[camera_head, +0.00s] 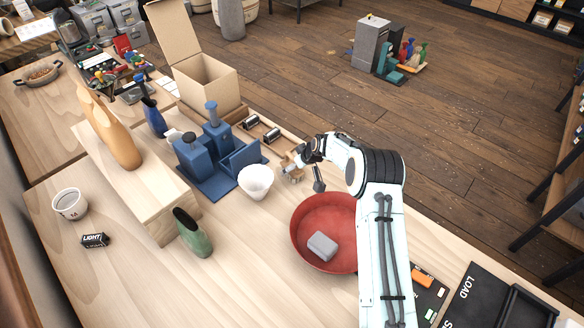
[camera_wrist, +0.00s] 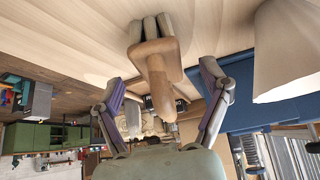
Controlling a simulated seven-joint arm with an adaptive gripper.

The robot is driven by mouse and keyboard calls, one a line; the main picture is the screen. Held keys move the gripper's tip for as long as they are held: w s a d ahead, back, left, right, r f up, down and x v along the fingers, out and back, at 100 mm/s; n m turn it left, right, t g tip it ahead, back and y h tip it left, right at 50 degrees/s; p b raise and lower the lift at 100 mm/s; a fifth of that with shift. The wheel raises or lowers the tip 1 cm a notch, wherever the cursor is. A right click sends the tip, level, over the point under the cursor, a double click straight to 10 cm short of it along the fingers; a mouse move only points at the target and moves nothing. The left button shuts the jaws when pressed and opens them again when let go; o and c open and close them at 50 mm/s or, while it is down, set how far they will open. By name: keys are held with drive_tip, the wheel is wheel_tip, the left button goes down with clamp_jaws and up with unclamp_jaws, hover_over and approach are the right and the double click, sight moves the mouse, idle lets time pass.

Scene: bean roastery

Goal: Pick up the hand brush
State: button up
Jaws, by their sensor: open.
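The hand brush (camera_wrist: 155,60) has a tan wooden block and handle with grey bristles. In the wrist view it stands with its bristles toward the pale wooden table and its handle between my fingers. My gripper (camera_wrist: 165,98) is open, one finger on each side of the handle, with visible gaps on both sides. In the head view the brush (camera_head: 288,171) shows small and partly hidden at the table's far edge, just left of my gripper (camera_head: 309,170).
A white tapered cup (camera_head: 255,182) and a blue stand (camera_head: 203,178) are left of the brush. A red bowl (camera_head: 308,223) with a grey block (camera_head: 322,246) lies nearer. An open cardboard box (camera_head: 207,85) stands farther back. Bare table (camera_head: 150,285) is at front left.

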drive_tip(key=shift+x, duration=1.3)
drive_tip(key=shift+c, duration=0.3)
drive_tip(key=c, duration=1.2)
drive_tip(key=shift+r, duration=0.15)
drive_tip(key=shift+c, duration=0.2)
